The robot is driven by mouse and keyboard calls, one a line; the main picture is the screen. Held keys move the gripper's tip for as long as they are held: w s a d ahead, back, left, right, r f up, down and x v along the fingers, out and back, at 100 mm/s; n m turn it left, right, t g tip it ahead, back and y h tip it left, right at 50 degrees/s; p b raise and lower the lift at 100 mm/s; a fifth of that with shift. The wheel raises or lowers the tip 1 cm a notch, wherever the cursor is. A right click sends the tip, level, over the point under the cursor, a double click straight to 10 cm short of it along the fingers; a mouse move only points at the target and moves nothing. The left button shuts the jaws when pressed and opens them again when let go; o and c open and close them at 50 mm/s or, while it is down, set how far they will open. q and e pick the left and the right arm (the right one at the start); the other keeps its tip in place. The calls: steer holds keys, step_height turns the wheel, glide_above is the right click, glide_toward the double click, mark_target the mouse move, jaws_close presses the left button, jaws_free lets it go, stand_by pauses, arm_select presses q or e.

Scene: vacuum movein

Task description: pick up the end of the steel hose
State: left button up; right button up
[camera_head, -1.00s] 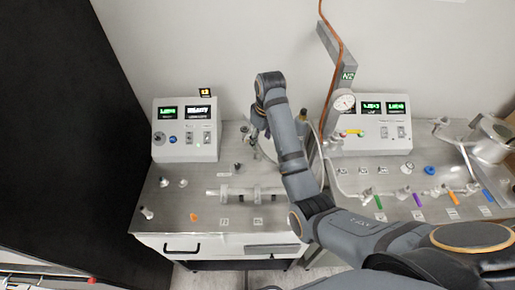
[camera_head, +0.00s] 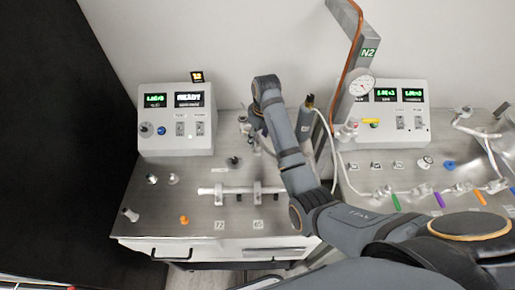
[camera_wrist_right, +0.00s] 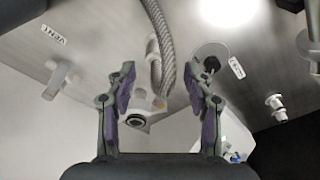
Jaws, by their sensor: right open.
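The steel hose (camera_wrist_right: 166,45) is a grey corrugated tube in the right wrist view. It comes down from the top edge and runs between my fingers. Its end, a pale fitting with a dark round opening (camera_wrist_right: 138,121), shows between the fingers, nearer the left one. My right gripper (camera_wrist_right: 162,95) is open, with one finger on each side of the hose; I see no clear contact. In the head view my right gripper (camera_head: 250,128) is low over the back of the left bench, and my arm largely hides the hose there. My left gripper is not in view.
A control box (camera_head: 177,128) stands left of my right gripper. A clamped horizontal tube (camera_head: 240,190) lies in front of it. A grey bottle (camera_head: 306,122) and a gauge post (camera_head: 346,65) stand to the right. The bench (camera_head: 152,215) has small fittings at its left.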

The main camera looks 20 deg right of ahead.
mark_target(257, 144)
steer(key=shift+w+f, duration=0.15)
steer(key=shift+f, duration=0.3)
steer(key=shift+w+f+p, duration=0.1)
steer(key=shift+f+p, duration=0.15)
steer(key=shift+p, duration=0.05)
steer(key=f, duration=0.2)
steer(key=f+p, duration=0.1)
steer(key=f, duration=0.1)
steer(key=shift+w, duration=0.35)
steer(key=shift+f, duration=0.3)
jaws_close()
